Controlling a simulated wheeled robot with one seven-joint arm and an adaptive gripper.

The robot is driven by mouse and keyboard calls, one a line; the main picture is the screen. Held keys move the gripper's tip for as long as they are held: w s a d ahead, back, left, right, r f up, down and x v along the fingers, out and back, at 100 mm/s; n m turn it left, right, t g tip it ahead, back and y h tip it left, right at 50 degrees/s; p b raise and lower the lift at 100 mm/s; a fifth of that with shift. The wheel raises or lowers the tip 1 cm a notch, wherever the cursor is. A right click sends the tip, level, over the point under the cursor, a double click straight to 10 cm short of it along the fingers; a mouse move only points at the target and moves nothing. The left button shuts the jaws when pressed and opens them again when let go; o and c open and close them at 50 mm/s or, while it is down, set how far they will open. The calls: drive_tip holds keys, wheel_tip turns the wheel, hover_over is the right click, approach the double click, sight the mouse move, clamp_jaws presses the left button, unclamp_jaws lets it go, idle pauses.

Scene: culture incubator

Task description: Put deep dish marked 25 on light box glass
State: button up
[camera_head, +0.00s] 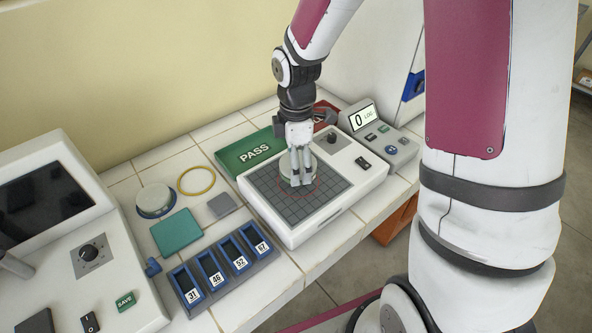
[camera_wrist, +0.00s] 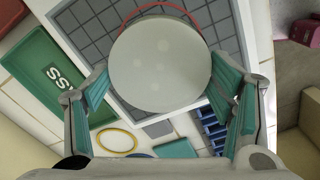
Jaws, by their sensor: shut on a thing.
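My gripper (camera_head: 296,181) points down over the light box. It is shut on a round pale dish (camera_head: 297,166), with a finger on either side of it. In the wrist view the dish (camera_wrist: 160,64) shows as a plain grey-white disc between the fingers; no number can be read on it. The light box glass (camera_head: 309,205) is a dark gridded square with a red circle on it, set in a white housing. The dish is at or just above the glass, partly covering the red circle; I cannot tell whether it touches.
A green PASS tray (camera_head: 246,155) lies beside the light box. A counter display (camera_head: 362,118) stands at its right. A numbered blue rack (camera_head: 222,265), teal pad (camera_head: 177,233), yellow ring (camera_head: 196,180) and another round dish (camera_head: 155,198) lie to the left.

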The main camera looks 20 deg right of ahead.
drive_tip(key=shift+f, duration=1.75)
drive_tip(key=shift+f, duration=0.1)
drive_tip(key=o, duration=1.2)
drive_tip(key=shift+o, duration=0.2)
